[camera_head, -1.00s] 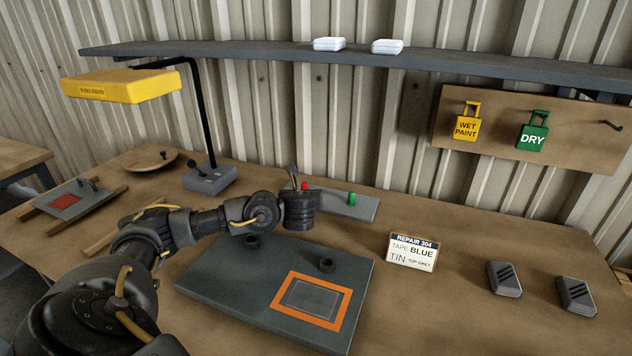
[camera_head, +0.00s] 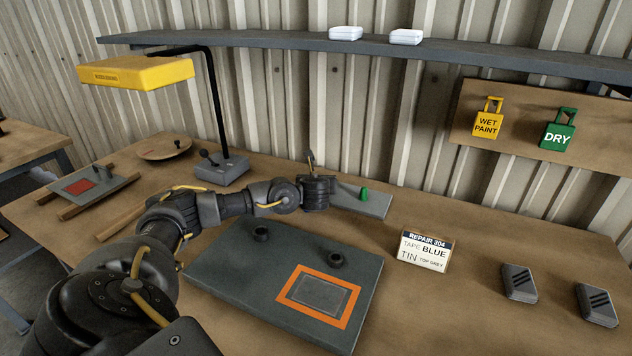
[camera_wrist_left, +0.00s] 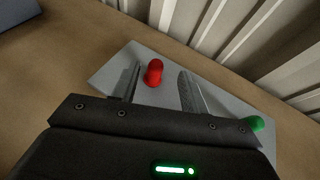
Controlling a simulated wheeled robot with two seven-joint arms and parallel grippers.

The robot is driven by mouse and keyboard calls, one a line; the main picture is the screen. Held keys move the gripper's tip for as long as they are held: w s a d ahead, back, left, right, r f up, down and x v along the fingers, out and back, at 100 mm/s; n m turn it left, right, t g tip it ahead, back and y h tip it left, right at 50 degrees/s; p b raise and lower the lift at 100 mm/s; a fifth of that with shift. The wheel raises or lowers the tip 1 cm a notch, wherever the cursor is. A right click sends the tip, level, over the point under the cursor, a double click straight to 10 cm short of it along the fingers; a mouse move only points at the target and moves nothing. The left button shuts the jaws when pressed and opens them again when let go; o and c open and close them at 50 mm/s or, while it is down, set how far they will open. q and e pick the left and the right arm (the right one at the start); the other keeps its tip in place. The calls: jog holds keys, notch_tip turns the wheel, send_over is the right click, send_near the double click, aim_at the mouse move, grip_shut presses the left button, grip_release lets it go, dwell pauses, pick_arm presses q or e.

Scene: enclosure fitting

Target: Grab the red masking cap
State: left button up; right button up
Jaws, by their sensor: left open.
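The red masking cap (camera_wrist_left: 154,73) stands on a light grey plate (camera_wrist_left: 117,68) in the left wrist view. My left gripper (camera_wrist_left: 161,72) is open, with one finger on each side of the cap and a visible gap to both, wider on the right. I cannot tell whether the fingertips reach down beside the cap. In the head view my left gripper (camera_head: 311,165) is over the left part of the grey plate (camera_head: 377,207), and the red cap is hidden behind it. My right gripper is not in view.
A green cap (camera_head: 364,194) stands on the plate's right part. A dark panel (camera_head: 225,258) with an orange-framed patch lies in front. A lamp base (camera_head: 222,172) stands to the left, a repair card (camera_head: 424,252) to the right. The corrugated wall is close behind the plate.

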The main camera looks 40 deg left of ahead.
pick_arm(q)
jog(key=x, duration=0.4)
jog(key=shift+w+a+f+p, duration=0.1)
jog(key=shift+a+p, duration=0.2)
jog(key=shift+a, duration=0.05)
grip_shut()
